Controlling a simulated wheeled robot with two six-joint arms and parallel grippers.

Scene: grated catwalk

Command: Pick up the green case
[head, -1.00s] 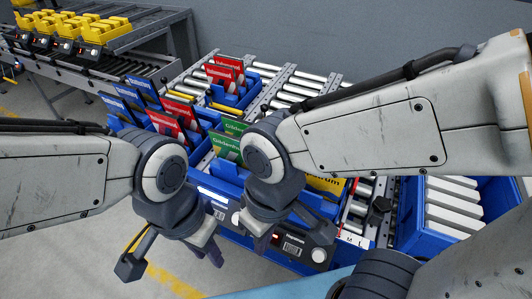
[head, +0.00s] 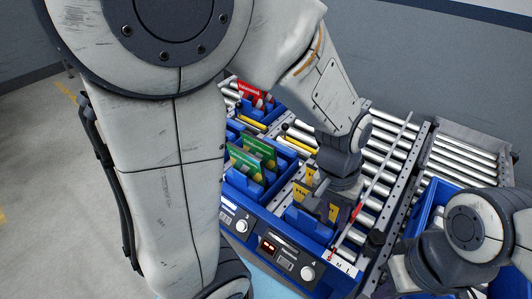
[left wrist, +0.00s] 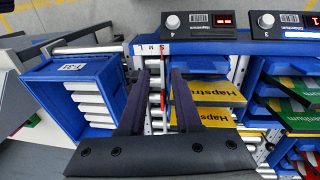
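Two green cases stand in a blue bin; the nearer green case (head: 244,162) is left of my left gripper, with another green case (head: 260,146) behind it. In the left wrist view, green cases (left wrist: 292,112) lie at the right edge, clear of the fingers. My left gripper (head: 328,205) is over the neighbouring bin with yellow cases (head: 303,196). In the left wrist view its fingers (left wrist: 160,72) are spread with nothing between them, beside a yellow case (left wrist: 208,92). My right arm shows at the lower right; its fingers are out of sight.
The blue bin front carries panels with knobs and a red display (head: 268,246). Roller conveyors (head: 455,150) run behind and to the right. A red case (head: 248,88) is farther back.

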